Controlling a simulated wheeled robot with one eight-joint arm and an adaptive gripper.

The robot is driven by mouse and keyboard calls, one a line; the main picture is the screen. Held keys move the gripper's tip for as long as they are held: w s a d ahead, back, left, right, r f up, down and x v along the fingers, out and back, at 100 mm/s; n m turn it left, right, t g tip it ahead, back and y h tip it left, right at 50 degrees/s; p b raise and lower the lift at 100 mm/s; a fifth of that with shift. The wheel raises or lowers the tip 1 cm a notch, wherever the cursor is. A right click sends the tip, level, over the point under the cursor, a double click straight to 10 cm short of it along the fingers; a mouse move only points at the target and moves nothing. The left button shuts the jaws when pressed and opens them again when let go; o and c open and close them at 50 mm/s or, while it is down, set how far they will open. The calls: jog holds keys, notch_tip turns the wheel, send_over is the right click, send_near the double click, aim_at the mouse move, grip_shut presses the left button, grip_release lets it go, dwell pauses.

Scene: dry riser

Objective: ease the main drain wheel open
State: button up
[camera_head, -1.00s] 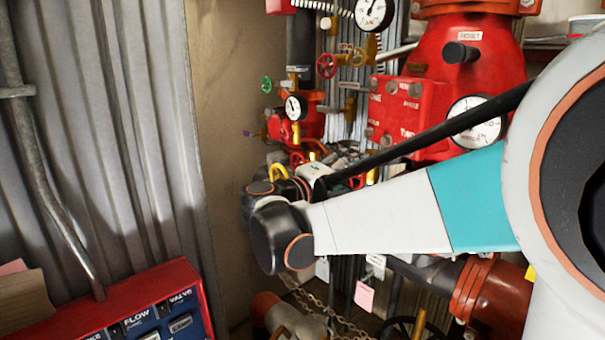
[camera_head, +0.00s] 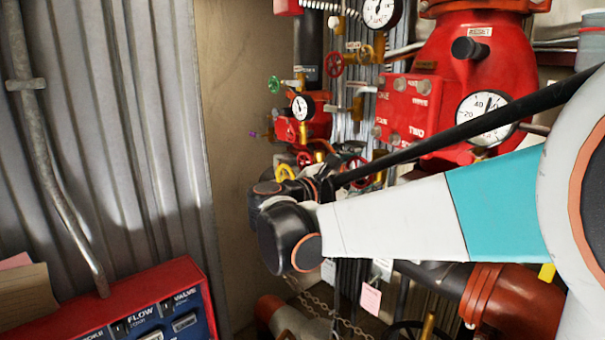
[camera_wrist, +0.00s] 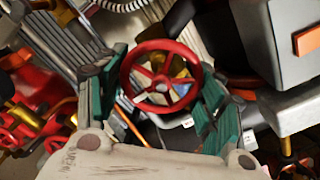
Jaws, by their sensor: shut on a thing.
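A red spoked handwheel (camera_wrist: 161,82) with a brassy part by its hub fills the middle of the wrist view. I take it as the main drain wheel; no label on it is readable. My gripper (camera_wrist: 162,88) has its teal-padded fingers on either side of the wheel and is shut on its rim. The exact contact of the right finger is hard to make out. In the head view my wrist and forearm hide the gripper, and I cannot tell which red wheel there is the held one.
A large red valve body with a pressure gauge (camera_head: 484,117) stands at the right. Another red wheel (camera_head: 336,64) and a green wheel (camera_head: 274,85) sit on nearby pipes. A red-framed panel (camera_head: 150,315) is at lower left. Chains (camera_head: 320,310) hang below; corrugated wall is left.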

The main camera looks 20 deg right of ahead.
jog(key=shift+f+n, duration=0.1)
jog(key=shift+n, duration=1.1)
jog(key=shift+s, duration=0.1)
jog(key=o, duration=1.1)
